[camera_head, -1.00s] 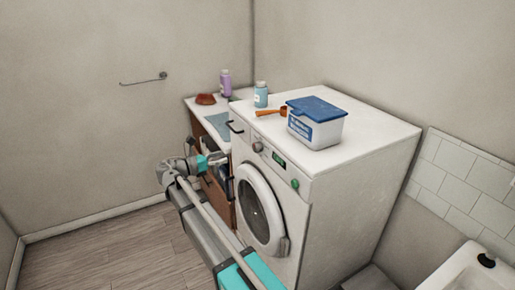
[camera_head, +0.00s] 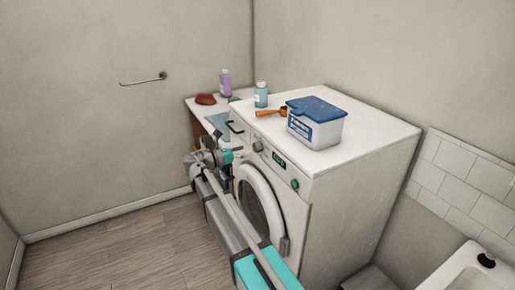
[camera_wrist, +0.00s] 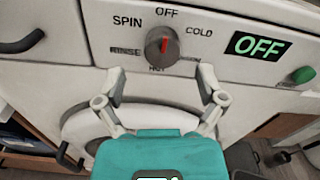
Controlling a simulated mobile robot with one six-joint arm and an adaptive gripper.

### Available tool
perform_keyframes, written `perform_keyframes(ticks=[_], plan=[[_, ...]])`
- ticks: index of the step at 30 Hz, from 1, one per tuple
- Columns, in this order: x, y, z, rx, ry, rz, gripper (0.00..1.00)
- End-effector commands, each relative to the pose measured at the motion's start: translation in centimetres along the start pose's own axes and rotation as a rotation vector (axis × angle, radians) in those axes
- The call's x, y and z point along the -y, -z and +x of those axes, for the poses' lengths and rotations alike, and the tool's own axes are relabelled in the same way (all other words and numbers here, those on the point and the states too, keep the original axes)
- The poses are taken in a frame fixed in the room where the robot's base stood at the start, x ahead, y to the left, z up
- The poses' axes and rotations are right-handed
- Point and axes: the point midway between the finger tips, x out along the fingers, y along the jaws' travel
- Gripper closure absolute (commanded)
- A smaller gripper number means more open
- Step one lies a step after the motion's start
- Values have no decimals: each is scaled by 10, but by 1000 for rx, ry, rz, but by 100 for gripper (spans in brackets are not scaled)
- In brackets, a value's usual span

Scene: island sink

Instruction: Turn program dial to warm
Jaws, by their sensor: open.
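The grey program dial (camera_wrist: 162,47) is on the white washing machine's front panel, upper middle in the wrist view. Its red mark points up at OFF. The dial (camera_head: 257,147) is small in the head view. The display (camera_wrist: 257,46) reads OFF. My gripper (camera_wrist: 160,73) is open and empty, its fingers spread just below the dial on either side, apart from it. In the head view my gripper (camera_head: 236,153) is in front of the machine.
A green button (camera_wrist: 303,75) is right of the display. The round door (camera_head: 257,210) is below the panel. A blue-lidded box (camera_head: 316,125), orange scoop (camera_head: 270,112) and blue bottle (camera_head: 261,95) stand on top. A dark handle (camera_wrist: 20,42) is at left.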

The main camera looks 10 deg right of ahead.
Motion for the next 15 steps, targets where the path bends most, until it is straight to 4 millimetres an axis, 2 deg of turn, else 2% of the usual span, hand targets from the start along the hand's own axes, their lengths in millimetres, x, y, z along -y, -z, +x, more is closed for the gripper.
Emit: perform_keyframes(ticks=[6, 15], plan=[[0, 0, 30, 0, 1, 0, 11], [0, 0, 46, 0, 0, 0, 11]])
